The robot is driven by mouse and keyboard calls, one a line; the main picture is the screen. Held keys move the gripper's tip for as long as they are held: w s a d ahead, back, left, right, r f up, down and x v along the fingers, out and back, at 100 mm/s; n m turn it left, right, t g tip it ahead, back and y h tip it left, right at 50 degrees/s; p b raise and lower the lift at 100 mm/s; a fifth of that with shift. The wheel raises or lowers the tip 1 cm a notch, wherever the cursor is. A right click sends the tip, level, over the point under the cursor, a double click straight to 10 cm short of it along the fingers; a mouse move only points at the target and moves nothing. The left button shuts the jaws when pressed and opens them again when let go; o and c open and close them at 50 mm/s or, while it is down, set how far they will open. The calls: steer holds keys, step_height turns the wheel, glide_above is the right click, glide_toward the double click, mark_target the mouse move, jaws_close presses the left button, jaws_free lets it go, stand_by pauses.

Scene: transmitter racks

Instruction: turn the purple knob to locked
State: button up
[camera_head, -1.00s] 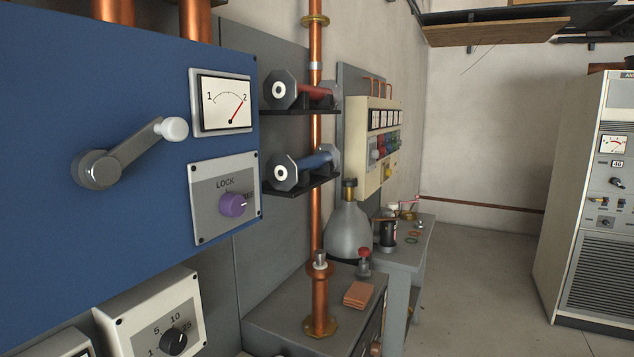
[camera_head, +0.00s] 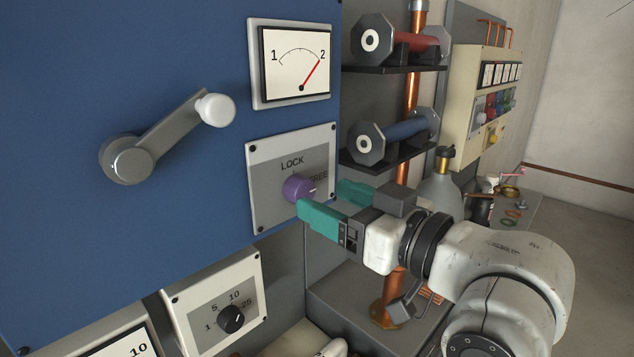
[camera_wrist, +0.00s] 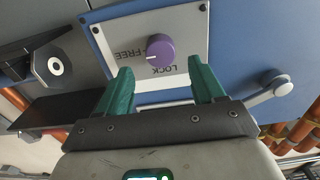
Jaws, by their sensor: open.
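The purple knob (camera_head: 299,188) sits on a grey plate (camera_head: 262,208) marked LOCK and FREE, on the blue panel. Its pale pointer mark faces right, toward FREE. My gripper (camera_head: 325,203) is in front of the plate at its right, with teal fingers apart and nothing between them. In the head view the nearer fingertip overlaps the knob's lower right edge; I cannot tell whether it touches. In the wrist view the knob (camera_wrist: 159,50) shows ahead, beyond and between the open fingertips (camera_wrist: 163,80), with the lettering upside down and the mark pointing at FREE.
A crank handle (camera_head: 165,140) sticks out of the blue panel left of the plate. A meter (camera_head: 294,62) is above it. Shelves with a red (camera_head: 418,43) and a blue (camera_head: 400,130) cylinder jut out at right. A copper pipe (camera_head: 411,95) stands behind my arm.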

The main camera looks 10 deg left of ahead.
mark_target(306, 191)
steer(key=shift+p+x, duration=0.45)
steer(key=shift+x, duration=1.6)
steer(key=c, duration=1.1)
steer(key=shift+o, duration=0.2)
